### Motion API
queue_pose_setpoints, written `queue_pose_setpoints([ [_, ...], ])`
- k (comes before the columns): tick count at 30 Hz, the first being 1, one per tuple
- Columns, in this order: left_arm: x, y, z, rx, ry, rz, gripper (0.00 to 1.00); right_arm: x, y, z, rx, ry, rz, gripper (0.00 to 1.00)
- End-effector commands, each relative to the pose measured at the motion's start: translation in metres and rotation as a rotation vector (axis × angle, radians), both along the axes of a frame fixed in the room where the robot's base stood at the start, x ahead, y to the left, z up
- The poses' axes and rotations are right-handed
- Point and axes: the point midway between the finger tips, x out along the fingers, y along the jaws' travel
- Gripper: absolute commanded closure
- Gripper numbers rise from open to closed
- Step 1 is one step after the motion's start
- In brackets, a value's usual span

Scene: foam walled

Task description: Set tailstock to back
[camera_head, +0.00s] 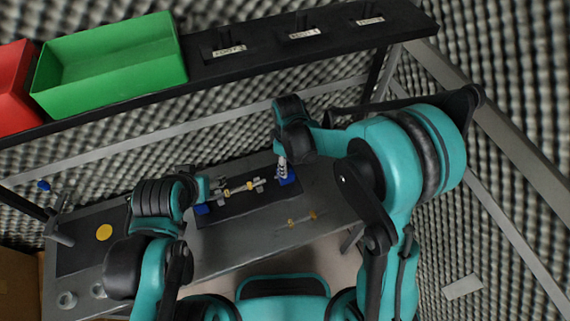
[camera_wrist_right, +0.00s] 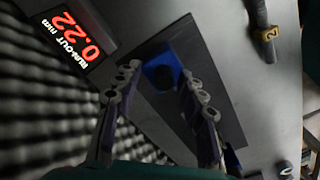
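On a dark plate (camera_head: 232,210) in the head view, a blue block (camera_head: 289,181) stands at the right end and another blue block (camera_head: 203,209) at the left. A brass and grey shaft (camera_head: 240,188) lies between them. I cannot tell for sure which block is the tailstock. My right gripper (camera_head: 282,163) points down at the right block. In the right wrist view, my right gripper (camera_wrist_right: 158,76) is open, with a blue block (camera_wrist_right: 160,66) with a dark round spot between its fingertips; contact is unclear. My left gripper (camera_head: 203,188) is near the left block, its fingers too small to judge.
A display (camera_wrist_right: 78,35) reads 0.22 run-out mm. A green bin (camera_head: 110,62), a red bin (camera_head: 15,85) and labelled slots (camera_head: 302,35) are on the back shelf.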

Motion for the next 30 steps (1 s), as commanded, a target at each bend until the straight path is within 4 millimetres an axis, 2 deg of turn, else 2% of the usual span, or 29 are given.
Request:
queue_pose_setpoints([
  [8, 0.000, 0.000, 0.000, 0.000, 0.000, 0.000, 0.39, -0.001, 0.001, 0.002, 0.002, 0.001, 0.001, 0.59],
  [11, 0.000, 0.000, 0.000, 0.000, 0.000, 0.000, 0.39, -0.001, 0.001, 0.013, 0.003, 0.001, 0.001, 0.59],
  [21, 0.000, 0.000, 0.000, 0.000, 0.000, 0.000, 0.39, 0.000, 0.000, 0.066, 0.002, 0.001, 0.000, 0.59],
  [30, 0.000, 0.000, 0.000, 0.000, 0.000, 0.000, 0.39, 0.000, 0.000, 0.075, 0.001, 0.000, 0.000, 0.59],
])
